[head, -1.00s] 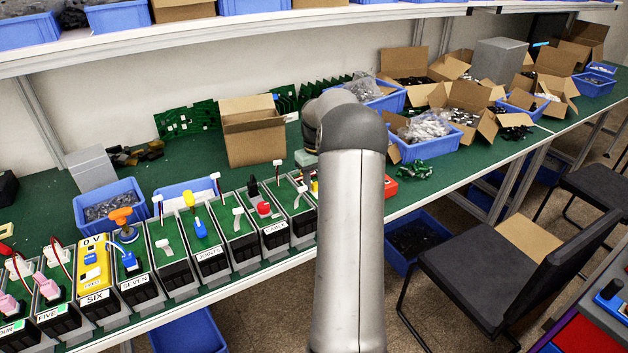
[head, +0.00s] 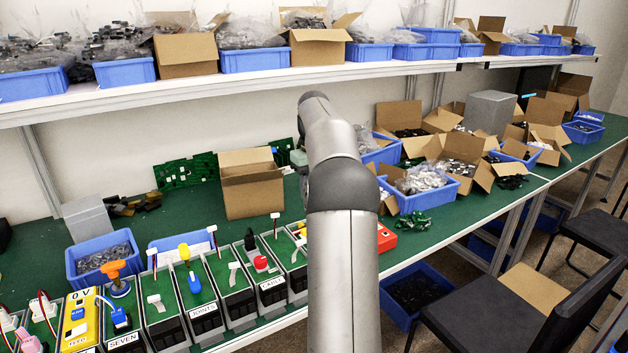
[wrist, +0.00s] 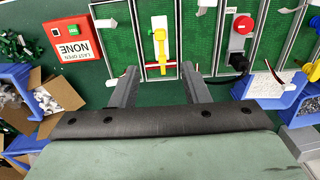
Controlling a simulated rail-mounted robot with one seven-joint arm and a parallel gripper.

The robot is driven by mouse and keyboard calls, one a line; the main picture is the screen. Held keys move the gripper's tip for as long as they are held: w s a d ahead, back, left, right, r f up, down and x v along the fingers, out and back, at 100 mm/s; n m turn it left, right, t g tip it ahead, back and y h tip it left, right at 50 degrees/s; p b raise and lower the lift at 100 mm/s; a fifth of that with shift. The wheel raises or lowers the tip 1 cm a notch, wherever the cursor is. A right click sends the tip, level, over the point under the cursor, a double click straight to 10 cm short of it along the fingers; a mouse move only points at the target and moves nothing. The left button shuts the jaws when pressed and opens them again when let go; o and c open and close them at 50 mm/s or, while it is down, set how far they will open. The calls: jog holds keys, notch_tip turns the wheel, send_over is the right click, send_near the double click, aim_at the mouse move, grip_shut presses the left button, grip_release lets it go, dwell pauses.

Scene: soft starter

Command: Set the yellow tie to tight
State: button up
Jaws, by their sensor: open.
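A yellow tie (wrist: 160,48) shows in the wrist view as an upright yellow strip with a crosspiece, on a green-faced module with a white part above it. I cannot tell whether the fingers touch the module. In the head view my arm hides the gripper and most of this module; a bit of yellow (head: 301,232) shows beside the arm.
On the other side are a module with a red button (wrist: 243,24) and a black plug (wrist: 240,63). A row of modules lines the bench front. A cardboard box (head: 252,188) and blue bins stand behind.

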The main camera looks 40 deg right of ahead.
notch_tip(320, 180, up, 2)
jog(key=shift+r, duration=0.1)
dwell(0.6)
jog(key=s+a+f+n, duration=0.1)
jog(key=s+a, duration=0.2)
jog(key=a, duration=1)
jog(key=s+a+f+n, duration=0.1)
jog(key=s+a, duration=0.1)
jog(key=a, duration=1.2)
jog(key=s+a+f, duration=0.5)
jog(key=s+a, duration=0.1)
jog(key=s, duration=0.4)
jog(key=s+a+f, duration=0.6)
jog(key=s+a, duration=0.1)
jog(key=s, duration=0.2)
jog(key=shift+s+a+n+t, duration=0.2)
jog(key=shift+s+n+t, duration=0.1)
jog(key=shift+s+t, duration=0.1)
jog(key=shift+w, duration=0.1)
